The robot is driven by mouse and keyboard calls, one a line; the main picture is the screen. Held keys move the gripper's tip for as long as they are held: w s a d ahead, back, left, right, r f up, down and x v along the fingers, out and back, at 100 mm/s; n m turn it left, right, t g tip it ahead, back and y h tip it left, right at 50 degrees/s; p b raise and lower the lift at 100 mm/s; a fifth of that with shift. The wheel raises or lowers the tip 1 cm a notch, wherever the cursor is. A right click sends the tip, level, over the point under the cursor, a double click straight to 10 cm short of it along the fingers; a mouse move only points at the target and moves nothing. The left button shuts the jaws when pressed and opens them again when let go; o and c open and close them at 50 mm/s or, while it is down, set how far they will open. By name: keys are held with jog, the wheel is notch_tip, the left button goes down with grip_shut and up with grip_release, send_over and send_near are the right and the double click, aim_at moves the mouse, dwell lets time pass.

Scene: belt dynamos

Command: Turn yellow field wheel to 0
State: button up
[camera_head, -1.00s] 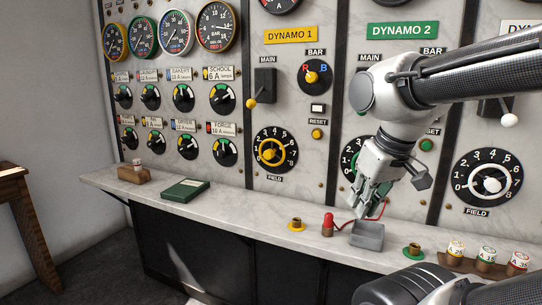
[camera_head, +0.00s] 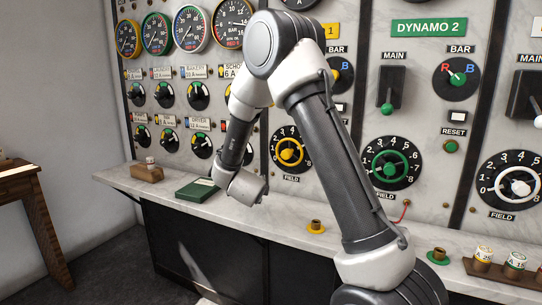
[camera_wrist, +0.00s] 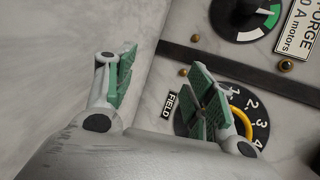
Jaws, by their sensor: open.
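The yellow field wheel (camera_head: 290,152) is on a black numbered dial on the Dynamo 1 panel, just left of my upright arm link in the head view. Its exact setting is too small to read. In the wrist view, part of its yellow rim (camera_wrist: 243,118) shows behind my right finger, with numbers 1 to 4 beside it. My gripper (camera_wrist: 163,85) is open and empty, its green-padded fingers apart. The right finger overlaps the dial in the picture; contact cannot be told. The fingers are hidden in the head view.
A green book (camera_head: 197,190) and a wooden block (camera_head: 147,173) lie on the marble ledge (camera_head: 290,228). A yellow socket (camera_head: 316,226) and a green socket (camera_head: 437,256) stand near its front. The green field wheel (camera_head: 391,163) is right of my arm. A wooden table (camera_head: 20,170) stands at left.

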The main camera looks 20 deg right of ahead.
jog(key=d+r+m+h, duration=0.3)
jog(key=r+m, duration=0.1)
jog(key=m, duration=0.1)
jog(key=m+h, duration=0.5)
jog(key=m, duration=0.2)
send_near(285, 155)
jog(key=x, duration=1)
jog(key=shift+w+d, duration=0.25)
jog(key=shift+w, duration=0.05)
jog(key=shift+c, duration=0.4)
jog(key=c, duration=0.9)
